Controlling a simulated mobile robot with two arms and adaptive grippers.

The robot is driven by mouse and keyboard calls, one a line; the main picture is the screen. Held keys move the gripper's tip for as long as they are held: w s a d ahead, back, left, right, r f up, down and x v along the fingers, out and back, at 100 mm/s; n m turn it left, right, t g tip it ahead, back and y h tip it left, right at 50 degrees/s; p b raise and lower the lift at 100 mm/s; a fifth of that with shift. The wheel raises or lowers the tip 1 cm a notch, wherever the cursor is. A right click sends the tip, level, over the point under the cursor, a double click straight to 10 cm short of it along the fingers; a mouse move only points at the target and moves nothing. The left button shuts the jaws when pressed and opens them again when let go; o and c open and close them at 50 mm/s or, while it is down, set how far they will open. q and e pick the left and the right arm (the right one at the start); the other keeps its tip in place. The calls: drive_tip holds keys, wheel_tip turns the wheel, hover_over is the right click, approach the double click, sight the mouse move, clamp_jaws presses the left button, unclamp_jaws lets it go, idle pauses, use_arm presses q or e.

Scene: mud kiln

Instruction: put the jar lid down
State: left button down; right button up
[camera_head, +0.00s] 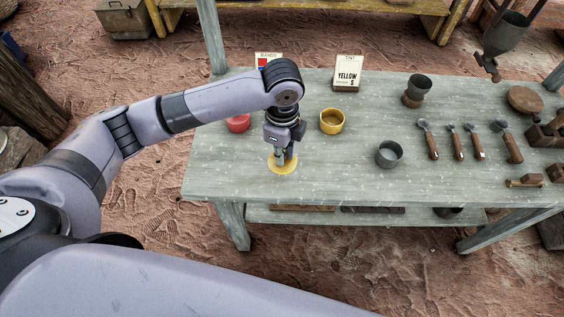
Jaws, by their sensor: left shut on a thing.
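The jar lid (283,167) is a yellow disc at the left front part of the grey table (330,180). My left gripper (284,158) points down and is shut on the lid, covering its middle. I cannot tell whether the lid touches the tabletop or hangs just above it. An open yellow jar (332,121) stands behind and to the right of the lid. My right gripper is not in view.
A red jar (238,124) stands behind my left gripper. A grey cup (389,154) is at the right, with several scoops (454,142) beyond it. A "TINT YELLOW" card (348,72) stands at the back. The tabletop is clear between lid and cup.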

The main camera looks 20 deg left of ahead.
use_arm(q)
drive_tip(key=shift+f, duration=2.65)
drive_tip(key=shift+f, duration=0.1)
drive_tip(key=c, duration=1.6)
unclamp_jaws()
wheel_tip(320, 180, up, 12)
drive_tip(key=shift+r+b, duration=0.15)
drive_tip(key=shift+b, duration=0.25)
drive_tip(key=shift+d, duration=0.1)
